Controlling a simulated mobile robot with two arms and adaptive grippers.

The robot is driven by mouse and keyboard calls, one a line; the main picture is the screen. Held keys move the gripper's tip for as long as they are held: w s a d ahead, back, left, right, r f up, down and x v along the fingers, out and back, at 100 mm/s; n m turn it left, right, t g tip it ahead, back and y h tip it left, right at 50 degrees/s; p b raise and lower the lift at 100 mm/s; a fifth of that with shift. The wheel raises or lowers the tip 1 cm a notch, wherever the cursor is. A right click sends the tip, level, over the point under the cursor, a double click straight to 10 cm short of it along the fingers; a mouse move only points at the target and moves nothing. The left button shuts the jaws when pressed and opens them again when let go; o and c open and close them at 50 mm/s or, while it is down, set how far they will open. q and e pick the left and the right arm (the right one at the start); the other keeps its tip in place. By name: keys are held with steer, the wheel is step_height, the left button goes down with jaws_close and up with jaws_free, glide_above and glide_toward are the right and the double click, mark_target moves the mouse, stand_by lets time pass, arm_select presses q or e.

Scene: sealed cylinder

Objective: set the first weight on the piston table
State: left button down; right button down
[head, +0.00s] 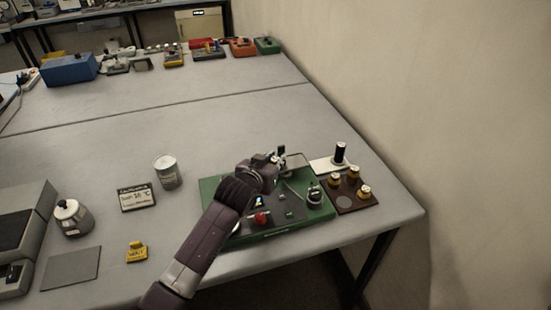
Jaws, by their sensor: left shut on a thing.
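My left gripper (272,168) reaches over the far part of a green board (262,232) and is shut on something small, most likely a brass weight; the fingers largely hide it. Brass weights with pale tops stand on a dark brown tray (368,204) at the right: one at the back (353,173), one at the left (334,181) and one at the right (364,192). A round spot (345,202) on the tray is empty. The piston table cannot be made out clearly near the gripper. My right gripper is out of view.
A black upright cylinder (340,153) stands on a white base behind the tray. A wall runs along the right.

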arm_select(q)
steer(key=shift+f, duration=0.45)
steer(key=c, duration=1.8)
jaws_free()
steer(key=shift+s+f, duration=0.1)
steer(key=shift+s, duration=0.05)
steer(key=shift+c, duration=0.2)
steer(key=shift+o, duration=0.4)
steer(key=shift+f, duration=0.15)
steer(key=shift+r, duration=0.5)
steer(key=b+v, duration=0.1)
steer(key=v, duration=1.1)
steer(key=shift+r, duration=0.25)
